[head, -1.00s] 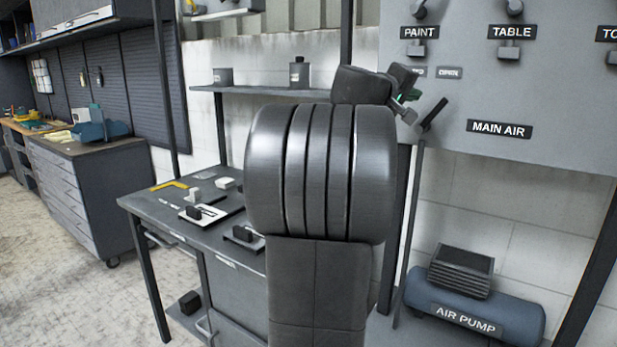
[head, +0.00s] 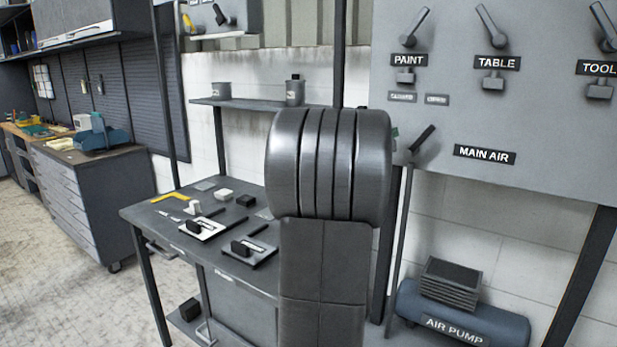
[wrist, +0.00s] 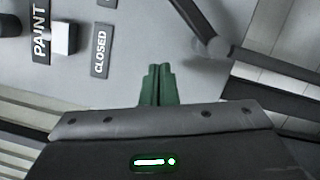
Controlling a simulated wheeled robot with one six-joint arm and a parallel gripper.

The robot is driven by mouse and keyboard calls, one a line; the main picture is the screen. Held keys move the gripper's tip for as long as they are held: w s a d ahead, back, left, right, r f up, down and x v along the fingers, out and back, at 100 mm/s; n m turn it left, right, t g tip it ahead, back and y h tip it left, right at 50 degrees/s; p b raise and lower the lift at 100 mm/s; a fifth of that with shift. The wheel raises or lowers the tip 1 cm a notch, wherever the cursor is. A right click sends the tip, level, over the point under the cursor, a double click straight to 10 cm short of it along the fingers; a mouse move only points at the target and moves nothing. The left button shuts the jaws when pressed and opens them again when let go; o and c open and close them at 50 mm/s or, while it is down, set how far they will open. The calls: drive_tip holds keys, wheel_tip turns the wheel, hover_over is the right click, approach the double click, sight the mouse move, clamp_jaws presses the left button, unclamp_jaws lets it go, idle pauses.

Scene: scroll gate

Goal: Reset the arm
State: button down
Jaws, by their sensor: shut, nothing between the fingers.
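My gripper (wrist: 157,85) shows in the wrist view with its two green fingers together and nothing between them. It points toward the grey panel, just left of a dark lever (wrist: 215,45); I cannot tell the distance between them. In the head view my own arm fills the middle and hides nearly all of the gripper. The MAIN AIR lever (head: 423,139) shows just right of my arm, tilted up to the right.
The grey panel (head: 550,120) carries PAINT, TABLE and TOOL levers (head: 415,27). A dark workbench (head: 150,212) with small blocks and plates stands left of my arm. An air pump (head: 465,320) lies low at the right. Open floor (head: 60,280) is at the left.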

drive_tip(key=shift+w+a+f+n+p, duration=0.15)
drive_tip(key=shift+a+f+n+p, duration=0.2)
drive_tip(key=shift+n+p, duration=0.55)
drive_tip(key=shift+f+t, duration=0.1)
drive_tip(key=shift+t, duration=0.2)
drive_tip(key=shift+d+b, duration=0.1)
drive_tip(key=shift+b, duration=0.25)
